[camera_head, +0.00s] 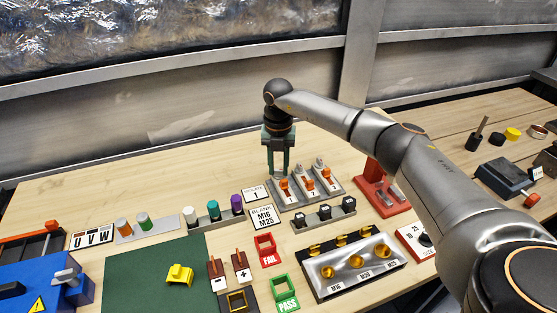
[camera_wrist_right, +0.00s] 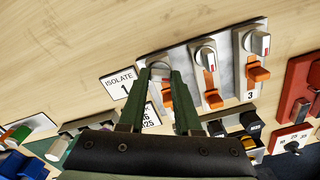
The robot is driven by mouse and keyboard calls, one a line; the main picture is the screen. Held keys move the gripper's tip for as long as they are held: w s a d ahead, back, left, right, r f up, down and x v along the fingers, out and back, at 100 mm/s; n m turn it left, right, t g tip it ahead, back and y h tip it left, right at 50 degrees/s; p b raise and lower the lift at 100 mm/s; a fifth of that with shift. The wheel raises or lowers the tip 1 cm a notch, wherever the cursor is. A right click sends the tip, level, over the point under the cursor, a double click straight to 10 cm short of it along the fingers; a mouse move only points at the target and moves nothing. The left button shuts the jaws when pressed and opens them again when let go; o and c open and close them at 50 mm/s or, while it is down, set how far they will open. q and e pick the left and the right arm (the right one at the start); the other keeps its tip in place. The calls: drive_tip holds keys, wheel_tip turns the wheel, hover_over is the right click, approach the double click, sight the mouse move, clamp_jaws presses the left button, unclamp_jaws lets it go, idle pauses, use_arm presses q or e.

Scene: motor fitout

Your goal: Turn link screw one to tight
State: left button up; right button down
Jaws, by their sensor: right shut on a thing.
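A grey link block (camera_head: 317,199) carries three units in a row, each with a round metal link screw and an orange lever. My right gripper (camera_head: 279,176) points down over the leftmost unit, beside the numeral 1. In the right wrist view, its two green fingers (camera_wrist_right: 161,72) are shut on link screw one (camera_wrist_right: 158,62), a grey round knob partly hidden between them. The orange lever of unit one (camera_wrist_right: 167,96) shows beside a finger. The screws of unit two (camera_wrist_right: 206,56) and unit three (camera_wrist_right: 260,42) show red marks. My left gripper is out of view.
A white "ISOLATE 1" card (camera_wrist_right: 118,85) lies left of the block. A red stand (camera_head: 383,190) is close on its right. A grey strip with black pieces (camera_head: 324,216) lies in front. Behind the block the wooden table (camera_head: 200,170) is clear.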

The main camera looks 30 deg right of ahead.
drive_tip(key=m+p, duration=0.2)
drive_tip(key=m, duration=0.1)
drive_tip(key=m+p, duration=0.1)
drive_tip(key=shift+d+r+m, duration=0.1)
drive_tip(key=shift+r+m, duration=0.15)
drive_tip(key=shift+m, duration=0.15)
drive_tip(key=m+p, duration=0.2)
drive_tip(key=m, duration=0.1)
drive_tip(key=shift+m+p, duration=0.3)
drive_tip(key=shift+w+f+m+p, duration=0.1)
drive_tip(key=shift+m+p, duration=0.3)
drive_tip(key=shift+m, duration=1.8)
drive_tip(key=c, duration=0.6)
unclamp_jaws()
drive_tip(key=shift+f, duration=0.1)
